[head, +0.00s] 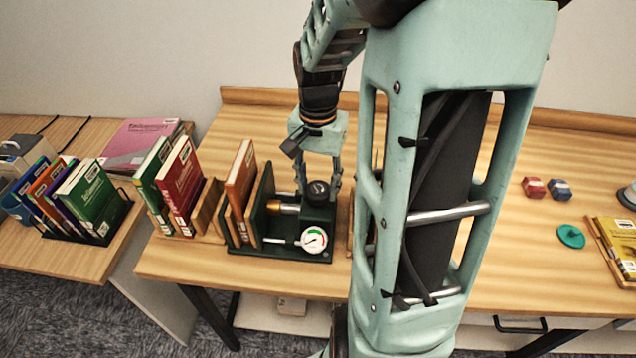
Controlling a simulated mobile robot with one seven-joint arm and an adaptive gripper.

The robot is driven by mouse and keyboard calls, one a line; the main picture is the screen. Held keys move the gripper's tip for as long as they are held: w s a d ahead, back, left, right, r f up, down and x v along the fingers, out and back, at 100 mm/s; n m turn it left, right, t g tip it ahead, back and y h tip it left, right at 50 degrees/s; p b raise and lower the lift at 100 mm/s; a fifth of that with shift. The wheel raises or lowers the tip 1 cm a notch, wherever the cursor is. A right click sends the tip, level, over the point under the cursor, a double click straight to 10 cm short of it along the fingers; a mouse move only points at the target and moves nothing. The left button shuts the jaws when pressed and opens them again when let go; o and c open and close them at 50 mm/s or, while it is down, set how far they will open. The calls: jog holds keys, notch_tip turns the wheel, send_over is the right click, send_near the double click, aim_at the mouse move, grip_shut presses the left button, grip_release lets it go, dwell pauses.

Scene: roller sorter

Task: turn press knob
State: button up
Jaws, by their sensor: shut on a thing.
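The press (258,222) is a dark green frame near the front edge of the wooden table, with upright books clamped at its left. A black round knob (318,191) sits on top of its right block. A brass rod (284,206) runs left from that block, and a white dial gauge (313,239) with green and red marks faces the front. My gripper (319,184) points down over the block, its two fingers on either side of the black knob and shut on it. The contact itself is small in the picture.
Books stand left of the press, including a red book (180,180) and a brown book (240,178) in the press. Green book (92,198) and others fill a rack on the left table. My column hides the table's middle. Small red (534,187) and blue (560,189) blocks lie right.

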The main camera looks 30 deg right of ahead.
aim_at(318, 188)
jog(key=shift+n, duration=0.3)
jog(key=n, duration=0.4)
jog(key=shift+p, duration=0.3)
jog(key=shift+n, duration=2.3)
jog(key=o, duration=1.2)
jog(key=shift+c, duration=0.2)
jog(key=shift+r, duration=0.15)
notch_tip(318, 188, up, 12)
